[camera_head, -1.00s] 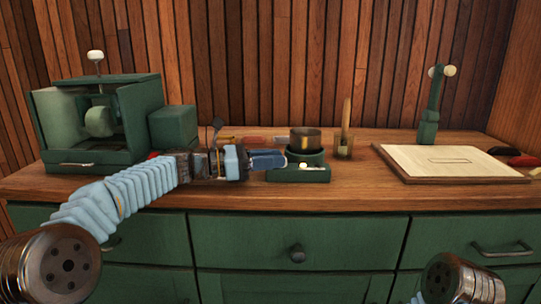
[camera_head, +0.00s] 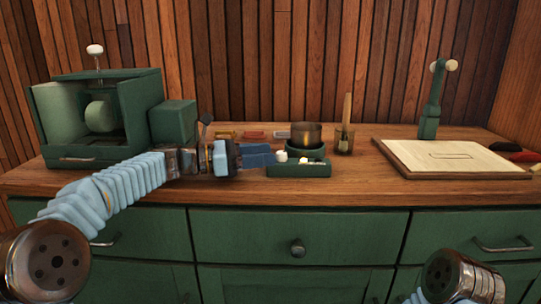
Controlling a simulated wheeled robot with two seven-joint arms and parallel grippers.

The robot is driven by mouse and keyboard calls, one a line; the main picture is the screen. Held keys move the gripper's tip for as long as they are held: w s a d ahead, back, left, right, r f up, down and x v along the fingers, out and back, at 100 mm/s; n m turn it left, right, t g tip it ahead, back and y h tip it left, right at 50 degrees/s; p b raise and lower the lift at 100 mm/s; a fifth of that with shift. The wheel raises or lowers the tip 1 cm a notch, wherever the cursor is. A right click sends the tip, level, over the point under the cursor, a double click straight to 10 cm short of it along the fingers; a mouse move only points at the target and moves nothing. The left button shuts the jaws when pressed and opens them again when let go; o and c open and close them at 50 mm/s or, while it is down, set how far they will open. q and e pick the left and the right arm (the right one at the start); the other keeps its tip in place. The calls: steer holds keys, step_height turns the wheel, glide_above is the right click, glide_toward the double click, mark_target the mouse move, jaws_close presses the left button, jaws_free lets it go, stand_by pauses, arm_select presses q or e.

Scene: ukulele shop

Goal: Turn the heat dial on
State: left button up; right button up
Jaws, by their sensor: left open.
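A pale strip (camera_head: 312,161) lies to the knob's right. My left gripper (camera_head: 262,158) reaches in from the left, just left of the knob. It is open, with nothing seen between its blue fingers. I cannot tell whether a fingertip touches the warmer. My right gripper is out of view; only part of my right arm shows at the lower right.
A green open-fronted machine (camera_head: 75,153) and a green box (camera_head: 173,122) stand at the left. A cup (camera_head: 344,141) with a wooden stick is right of the pot. A pale board (camera_head: 450,158) lies at the right, with a green stand (camera_head: 430,118) behind it.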

arm_select(q)
steer(key=v, duration=1.1)
steer(key=shift+a+b, duration=0.15)
steer(key=shift+b, duration=0.15)
